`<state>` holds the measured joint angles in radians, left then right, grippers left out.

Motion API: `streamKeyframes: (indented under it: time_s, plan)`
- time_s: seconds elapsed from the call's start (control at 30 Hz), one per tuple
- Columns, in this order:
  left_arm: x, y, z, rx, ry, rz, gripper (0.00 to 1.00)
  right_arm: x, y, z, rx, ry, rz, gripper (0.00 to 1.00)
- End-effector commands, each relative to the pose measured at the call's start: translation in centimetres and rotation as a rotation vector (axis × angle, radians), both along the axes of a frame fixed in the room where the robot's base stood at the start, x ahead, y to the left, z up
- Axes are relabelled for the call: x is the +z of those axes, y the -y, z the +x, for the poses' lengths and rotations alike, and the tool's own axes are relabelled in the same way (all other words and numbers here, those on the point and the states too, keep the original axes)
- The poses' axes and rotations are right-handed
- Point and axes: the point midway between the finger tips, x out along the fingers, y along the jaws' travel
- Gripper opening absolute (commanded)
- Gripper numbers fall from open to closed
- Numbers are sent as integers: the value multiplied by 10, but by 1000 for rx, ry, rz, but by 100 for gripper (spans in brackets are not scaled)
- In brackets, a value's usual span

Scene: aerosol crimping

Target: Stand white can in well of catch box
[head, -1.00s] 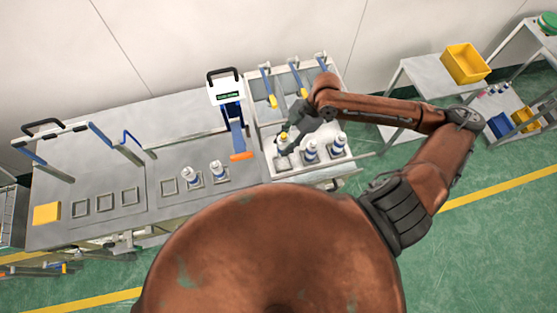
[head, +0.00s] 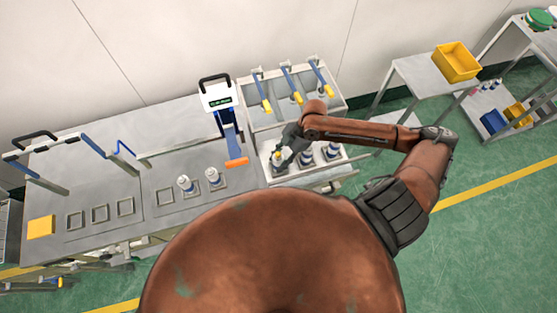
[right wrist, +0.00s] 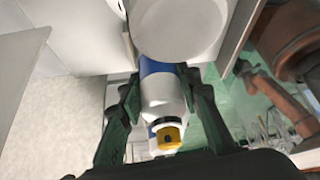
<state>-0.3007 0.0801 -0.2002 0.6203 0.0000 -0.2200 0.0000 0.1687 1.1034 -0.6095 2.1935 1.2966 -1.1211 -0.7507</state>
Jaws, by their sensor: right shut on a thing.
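My right gripper (head: 283,152) is shut on a white can (head: 278,158) with a blue band and a yellow top. The can also shows between the two fingers in the right wrist view (right wrist: 165,95). In the head view the can is at the left side of an open, light-coloured box (head: 268,177), which looks like the catch box. Whether its base touches the box floor or sits in a well is hidden. Two more white-and-blue cans, one in the middle (head: 305,160) and one on the right (head: 331,151), stand in the box. My left gripper is not in view.

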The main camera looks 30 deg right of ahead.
Motion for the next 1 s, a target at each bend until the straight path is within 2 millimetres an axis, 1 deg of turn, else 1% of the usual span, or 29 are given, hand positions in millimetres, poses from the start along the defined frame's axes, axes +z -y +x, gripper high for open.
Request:
streamKeyframes:
  time_s: [0.23, 0.27, 0.5, 0.73, 0.83, 0.93, 1.0]
  plan:
    - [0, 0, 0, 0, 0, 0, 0, -2, 0, 0, 1, 0, 0, 4]
    - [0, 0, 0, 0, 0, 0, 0, -2, 0, 0, 1, 0, 0, 33]
    - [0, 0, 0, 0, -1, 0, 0, -1, 0, 0, 0, 0, 0, 49]
    - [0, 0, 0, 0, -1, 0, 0, -1, 0, 0, 0, 0, 0, 49]
    - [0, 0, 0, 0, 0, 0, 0, 2, 1, 0, 0, 1, -1, 49]
    - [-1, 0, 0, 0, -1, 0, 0, 11, 8, 1, 0, 2, -4, 49]
    - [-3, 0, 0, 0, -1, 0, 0, 22, 14, 0, 0, 3, -4, 49]
